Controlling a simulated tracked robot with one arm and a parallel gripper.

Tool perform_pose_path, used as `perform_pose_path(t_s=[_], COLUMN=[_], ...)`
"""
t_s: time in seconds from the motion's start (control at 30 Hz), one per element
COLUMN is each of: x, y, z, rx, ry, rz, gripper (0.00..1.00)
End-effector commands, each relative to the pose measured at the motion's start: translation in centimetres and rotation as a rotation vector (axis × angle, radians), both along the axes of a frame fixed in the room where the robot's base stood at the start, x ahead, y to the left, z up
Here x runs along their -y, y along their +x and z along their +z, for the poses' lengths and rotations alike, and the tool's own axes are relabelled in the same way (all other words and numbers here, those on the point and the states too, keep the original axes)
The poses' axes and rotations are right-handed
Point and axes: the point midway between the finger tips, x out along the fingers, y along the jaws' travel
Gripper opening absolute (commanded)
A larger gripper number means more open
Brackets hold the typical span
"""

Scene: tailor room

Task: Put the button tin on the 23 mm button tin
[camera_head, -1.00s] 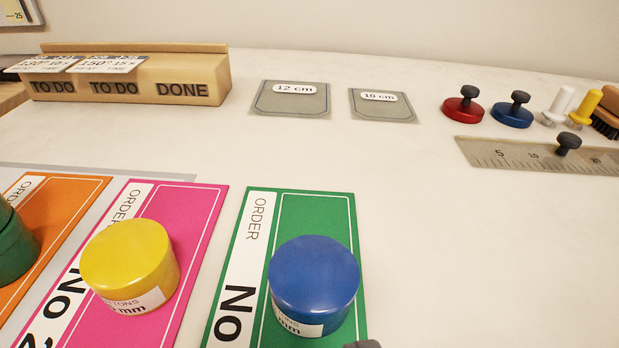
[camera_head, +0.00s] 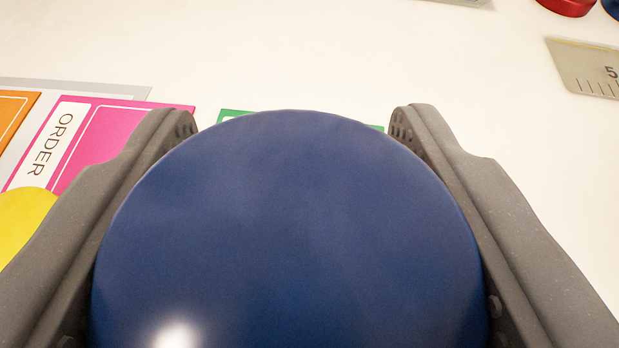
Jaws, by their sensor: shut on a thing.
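A round blue tin (camera_head: 290,220) fills the middle of the view, with its lid facing me. My gripper (camera_head: 292,125) is shut on it, one grey finger on each side. The label of the blue tin is hidden, and I cannot tell whether it is lifted off the green card (camera_head: 235,114), which it mostly covers. A yellow tin (camera_head: 22,222) stands at the left edge, partly hidden by my left finger. Its size label does not show now.
A pink order card (camera_head: 100,135) and an orange card (camera_head: 15,112) lie on a grey mat (camera_head: 125,92) at left. A metal ruler (camera_head: 585,68) and a red-based piece (camera_head: 567,5) are at upper right. The white table between is clear.

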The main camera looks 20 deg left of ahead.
Motion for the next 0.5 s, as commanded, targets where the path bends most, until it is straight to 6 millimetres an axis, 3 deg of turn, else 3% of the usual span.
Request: perform_pose_path(t_s=[0.17,0.5], x=[0.1,0.1], y=[-0.1,-0.1], z=[-2.7,-2.9], rx=[-0.004,-0.001], ry=[-0.002,-0.001], rz=[0.0,-0.001], gripper=[0.25,0.25])
